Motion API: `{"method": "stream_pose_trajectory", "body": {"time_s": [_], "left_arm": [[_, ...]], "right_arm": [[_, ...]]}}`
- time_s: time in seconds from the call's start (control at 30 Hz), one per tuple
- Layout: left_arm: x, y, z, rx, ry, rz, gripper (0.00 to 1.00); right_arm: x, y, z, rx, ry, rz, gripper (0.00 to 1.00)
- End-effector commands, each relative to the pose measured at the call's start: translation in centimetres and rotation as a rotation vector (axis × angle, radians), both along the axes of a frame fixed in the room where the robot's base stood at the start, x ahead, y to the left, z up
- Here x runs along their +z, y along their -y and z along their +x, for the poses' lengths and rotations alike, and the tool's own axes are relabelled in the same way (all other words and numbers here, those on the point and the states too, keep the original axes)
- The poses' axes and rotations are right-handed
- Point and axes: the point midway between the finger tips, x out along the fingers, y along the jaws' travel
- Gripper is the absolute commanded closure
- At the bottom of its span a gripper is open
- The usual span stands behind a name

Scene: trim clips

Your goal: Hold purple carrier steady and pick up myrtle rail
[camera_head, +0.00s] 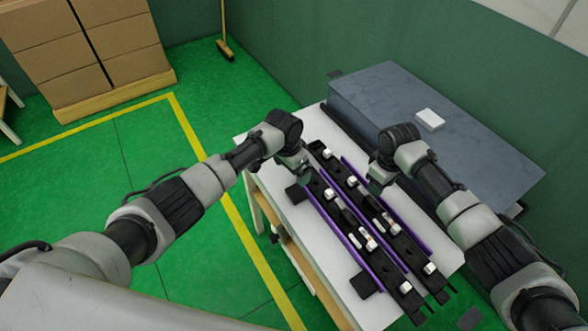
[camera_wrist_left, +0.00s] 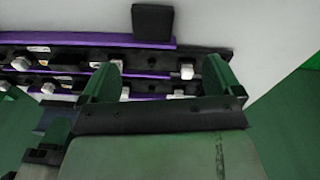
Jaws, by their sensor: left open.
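The purple carrier (camera_head: 340,238) lies on the white table, its purple edges running along two long dark rails. It also shows in the left wrist view (camera_wrist_left: 60,37). The left-hand rail (camera_head: 386,265) and right-hand rail (camera_head: 375,205) both look nearly black with white clips, so I cannot tell which is myrtle. My left gripper (camera_head: 303,175) is at the far left end of the carrier. In the left wrist view its fingers (camera_wrist_left: 162,66) stand apart with nothing held between them. My right gripper (camera_head: 378,186) is beside the carrier's far right side; its fingertips are unclear.
A large grey-blue box (camera_head: 450,125) with a small white block (camera_head: 430,119) on it stands behind the table on the right. The white table (camera_head: 290,212) has bare room left of the carrier. Stacked cardboard boxes (camera_head: 115,45) stand far off on the green floor.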

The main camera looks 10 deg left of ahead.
Motion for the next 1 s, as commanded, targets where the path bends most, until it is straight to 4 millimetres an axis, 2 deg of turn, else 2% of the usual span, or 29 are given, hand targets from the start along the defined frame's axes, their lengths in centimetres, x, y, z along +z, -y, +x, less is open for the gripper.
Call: {"method": "stream_pose_trajectory", "body": {"time_s": [0.1,0.27,0.37,0.7,1.0], "left_arm": [[0.7,0.6,-0.8,-0.107,-0.039,0.075,0.06],[0.3,0.8,-1.3,-0.155,-0.062,0.111,0.06],[-0.8,0.9,-1.3,-0.156,-0.064,0.110,0.06],[-6.6,0.9,-1.3,-0.153,-0.064,0.109,0.06],[-9.1,1.0,-1.2,-0.154,-0.063,0.105,0.06]], "right_arm": [[0.0,0.0,0.0,0.000,0.000,0.000,0.57],[0.0,0.0,0.0,0.000,0.000,0.000,0.57],[0.0,0.0,0.0,0.000,0.000,0.000,0.57],[0.0,0.0,0.0,0.000,0.000,0.000,0.57],[0.0,0.0,0.0,0.000,0.000,0.000,0.57]]}}
